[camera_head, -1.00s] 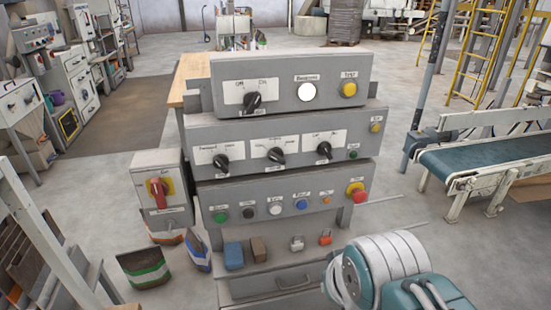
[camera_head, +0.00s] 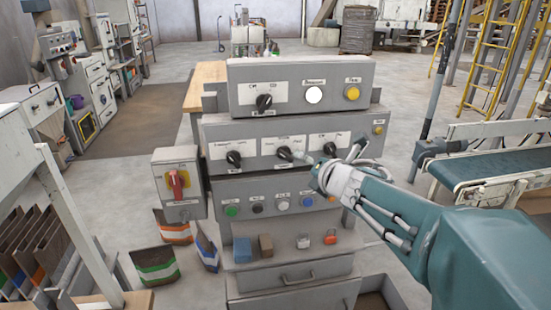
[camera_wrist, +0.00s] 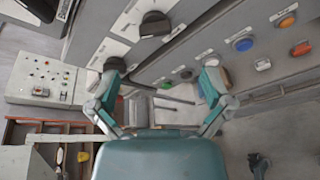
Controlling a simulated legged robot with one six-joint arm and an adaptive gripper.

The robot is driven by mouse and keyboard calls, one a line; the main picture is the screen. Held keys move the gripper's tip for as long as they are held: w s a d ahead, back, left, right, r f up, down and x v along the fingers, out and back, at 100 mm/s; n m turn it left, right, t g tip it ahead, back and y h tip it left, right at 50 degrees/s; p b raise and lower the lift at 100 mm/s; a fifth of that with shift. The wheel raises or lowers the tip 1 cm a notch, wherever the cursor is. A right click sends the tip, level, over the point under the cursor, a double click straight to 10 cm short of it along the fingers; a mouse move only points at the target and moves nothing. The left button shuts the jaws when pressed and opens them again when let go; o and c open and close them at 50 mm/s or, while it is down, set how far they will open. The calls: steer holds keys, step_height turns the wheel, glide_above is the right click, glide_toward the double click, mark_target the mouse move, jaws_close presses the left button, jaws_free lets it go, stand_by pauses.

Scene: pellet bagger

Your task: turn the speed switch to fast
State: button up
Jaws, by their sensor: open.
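Another black switch (camera_head: 264,102) is on the top panel. My gripper (camera_head: 329,155) is open and empty in front of the right part of the middle panel. In the wrist view, two black knobs (camera_wrist: 155,25) show, one close to the left fingertip; contact is unclear.
A red rotary switch (camera_head: 179,184) is on a side box at left. Several push buttons, including a green one (camera_head: 232,211), line the lower panel. Small blocks lie on the ledge below.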

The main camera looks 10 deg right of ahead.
mark_target(286, 158)
steer(key=shift+n+y, duration=0.5)
steer(key=shift+n, duration=0.4)
steer(key=x, duration=1.1)
steer(key=shift+a+f, duration=0.35)
steer(key=shift+f, duration=0.05)
steer(key=shift+c, duration=0.3)
steer(key=c, duration=1.1)
